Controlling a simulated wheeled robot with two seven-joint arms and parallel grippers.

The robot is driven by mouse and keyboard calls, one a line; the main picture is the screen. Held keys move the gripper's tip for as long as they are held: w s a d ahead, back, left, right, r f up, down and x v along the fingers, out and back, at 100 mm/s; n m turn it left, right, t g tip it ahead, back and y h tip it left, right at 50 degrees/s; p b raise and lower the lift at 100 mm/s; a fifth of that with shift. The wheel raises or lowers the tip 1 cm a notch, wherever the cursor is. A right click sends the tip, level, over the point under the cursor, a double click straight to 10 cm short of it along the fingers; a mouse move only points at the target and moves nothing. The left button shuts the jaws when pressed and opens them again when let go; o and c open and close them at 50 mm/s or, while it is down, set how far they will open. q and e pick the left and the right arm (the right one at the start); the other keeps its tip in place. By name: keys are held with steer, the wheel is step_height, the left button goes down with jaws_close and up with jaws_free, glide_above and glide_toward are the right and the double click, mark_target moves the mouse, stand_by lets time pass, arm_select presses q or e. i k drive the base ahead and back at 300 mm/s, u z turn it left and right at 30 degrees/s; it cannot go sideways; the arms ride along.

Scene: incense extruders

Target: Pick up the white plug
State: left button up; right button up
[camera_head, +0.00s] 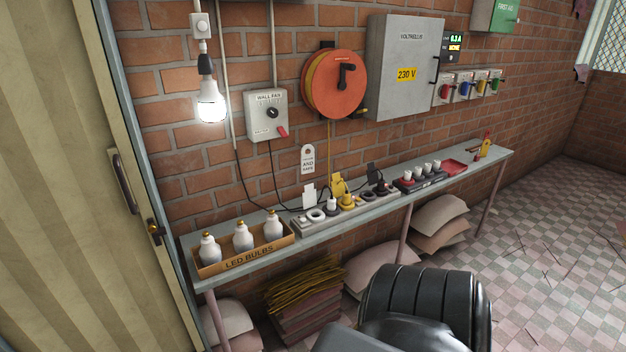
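A long power strip (343,218) lies on the narrow wall shelf (284,250). A white plug (332,204) stands upright at the strip, left of a yellow plug (347,200). A white ring-shaped piece (316,215) is on its left, with a white upright tag-like piece (309,195) behind it. A black plug (380,188) is near the strip's right end. Thin cords run behind the strip; which cord belongs to the white plug is too small to tell. Neither gripper is in view.
An open box of LED bulbs (247,259) stands left of the strip. A dark block with several white-topped pieces (421,180) and a red tray (453,167) are to the right. A lit bulb (211,106) hangs above the shelf. Sacks (380,268) lie below.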

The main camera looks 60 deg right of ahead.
mark_target(331, 201)
steer(key=z, duration=0.65)
steer(key=i, duration=1.05)
steer(key=z, duration=0.9)
